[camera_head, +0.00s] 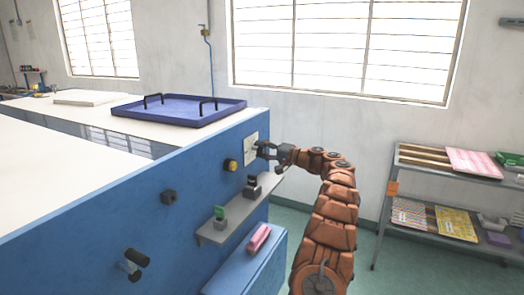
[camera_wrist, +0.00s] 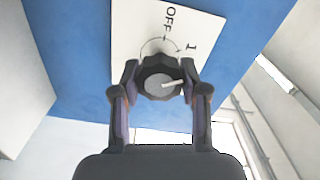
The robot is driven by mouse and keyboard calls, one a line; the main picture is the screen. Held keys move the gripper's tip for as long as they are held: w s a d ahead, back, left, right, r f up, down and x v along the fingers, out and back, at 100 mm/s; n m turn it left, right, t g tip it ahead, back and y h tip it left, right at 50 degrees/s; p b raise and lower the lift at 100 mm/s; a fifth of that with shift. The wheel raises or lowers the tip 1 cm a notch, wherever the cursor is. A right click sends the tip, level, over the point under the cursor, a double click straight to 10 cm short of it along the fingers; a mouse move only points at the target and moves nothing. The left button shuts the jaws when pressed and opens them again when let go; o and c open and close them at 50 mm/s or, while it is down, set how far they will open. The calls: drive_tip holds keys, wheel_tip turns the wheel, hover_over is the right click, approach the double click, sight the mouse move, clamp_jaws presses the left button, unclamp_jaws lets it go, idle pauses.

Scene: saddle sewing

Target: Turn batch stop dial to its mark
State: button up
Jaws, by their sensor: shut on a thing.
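The batch stop dial (camera_wrist: 157,84) is a dark round knob with a grey face and a white pointer line, on a white plate (camera_wrist: 135,25) marked OFF and 1. In the wrist view the pointer points to the picture's right, and the plate appears tilted. My gripper (camera_wrist: 160,74) is shut on the dial, one finger at each side. In the head view my gripper (camera_head: 266,151) reaches from the right to the white plate (camera_head: 251,140) on the blue panel; it hides most of the dial there.
The blue panel also bears a yellow-ringed button (camera_head: 231,165), a dark knob (camera_head: 169,197) and a black handle (camera_head: 136,261). A grey ledge (camera_head: 230,224) with small items juts out below. A blue tray (camera_head: 180,113) lies on top. A shelf rack (camera_head: 408,163) stands at right.

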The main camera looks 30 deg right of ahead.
drive_tip(key=o, duration=1.2)
drive_tip(key=shift+c, duration=0.2)
drive_tip(key=v, duration=1.2)
drive_tip(key=shift+f, duration=0.1)
